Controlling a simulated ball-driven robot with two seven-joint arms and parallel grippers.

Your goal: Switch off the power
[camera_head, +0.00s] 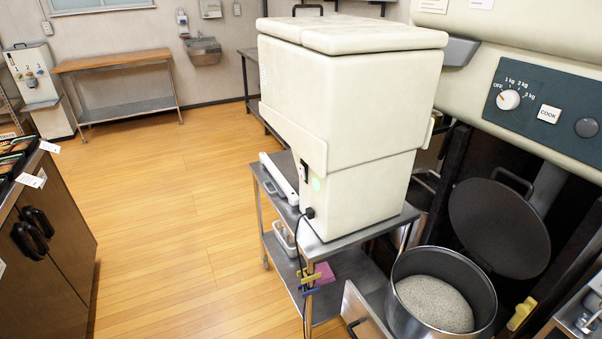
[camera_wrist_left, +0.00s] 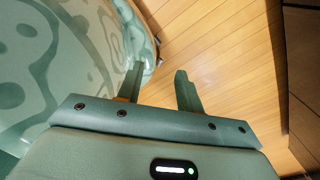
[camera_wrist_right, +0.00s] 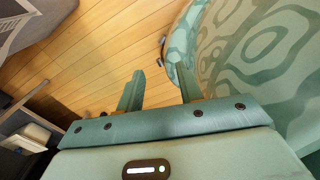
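A cream machine (camera_head: 345,190) with a two-part lid stands on a metal cart in the middle of the head view. A small black switch (camera_head: 304,171) is on its narrow left side, with a pale green light (camera_head: 316,184) beside it. A black power cord (camera_head: 309,213) plugs in below; whether the switch is on or off is too small to tell. My left gripper (camera_wrist_left: 159,70) is open and empty in the left wrist view. My right gripper (camera_wrist_right: 160,71) is open and empty in the right wrist view. Neither gripper shows in the head view.
A dark control panel (camera_head: 548,110) with a white dial (camera_head: 508,100) and a COOK button (camera_head: 548,114) is at the right. Below it a pot (camera_head: 397,272) holds rice-like grains. The metal cart (camera_head: 345,243) bears the machine. Wooden floor (camera_head: 165,220) is clear to the left.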

